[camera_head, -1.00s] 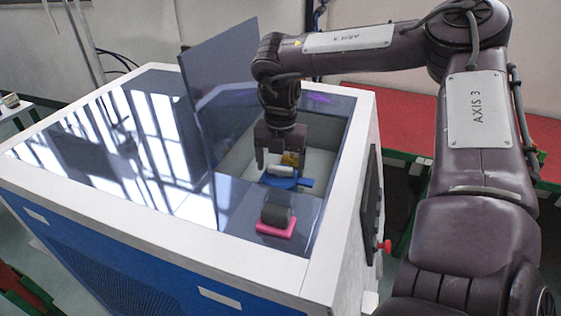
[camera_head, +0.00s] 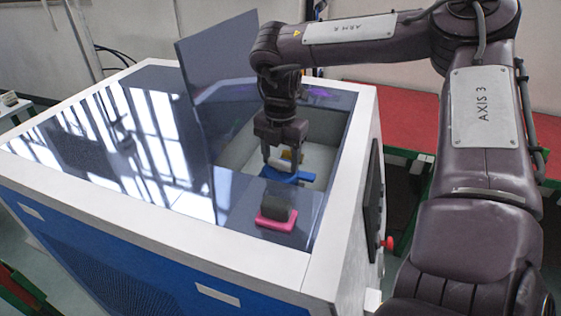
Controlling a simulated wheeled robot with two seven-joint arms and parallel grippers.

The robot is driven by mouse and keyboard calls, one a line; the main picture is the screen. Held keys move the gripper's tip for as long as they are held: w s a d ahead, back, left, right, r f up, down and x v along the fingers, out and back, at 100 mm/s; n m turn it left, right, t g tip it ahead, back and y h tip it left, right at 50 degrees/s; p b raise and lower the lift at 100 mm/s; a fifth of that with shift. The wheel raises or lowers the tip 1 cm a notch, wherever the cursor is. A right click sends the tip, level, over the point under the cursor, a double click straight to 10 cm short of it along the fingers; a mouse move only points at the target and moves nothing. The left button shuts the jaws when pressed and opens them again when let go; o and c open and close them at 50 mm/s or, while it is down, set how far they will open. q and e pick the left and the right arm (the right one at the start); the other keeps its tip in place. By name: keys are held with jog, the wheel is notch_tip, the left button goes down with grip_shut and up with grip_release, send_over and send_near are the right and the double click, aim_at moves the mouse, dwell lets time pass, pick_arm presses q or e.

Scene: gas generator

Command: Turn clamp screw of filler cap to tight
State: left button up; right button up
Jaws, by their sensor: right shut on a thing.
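The generator (camera_head: 180,240) is a white and blue box with a dark glossy top, and its hatch (camera_head: 205,110) stands upright. In the opening, the blue filler cap (camera_head: 288,174) shows low down, with a small yellow-brown part (camera_head: 287,155) just above and behind it. My right gripper (camera_head: 280,168) points straight down over the cap. It is shut on the small clamp screw at the cap, which its fingers mostly hide. The screw's angle cannot be seen. My left gripper is not in view.
The upright hatch stands close left of my gripper. A red knob (camera_head: 388,243) sticks out of the right side. A red-topped bench (camera_head: 400,120) stands behind.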

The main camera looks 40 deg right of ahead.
jog(key=m+b, duration=0.2)
jog(key=m, duration=0.1)
jog(key=shift+f+m+b, duration=0.15)
jog(key=shift+m+b, duration=0.15)
jog(key=m+b, duration=0.2)
jog(key=m, duration=0.2)
jog(key=shift+m+b, duration=0.3)
jog(key=shift+b, duration=0.1)
jog(key=m+b, duration=0.2)
jog(key=m, duration=0.2)
jog(key=shift+r+m+b, duration=0.2)
jog(key=shift+m+b, duration=0.85)
jog(key=shift+m, duration=1.15)
jog(key=o, duration=1)
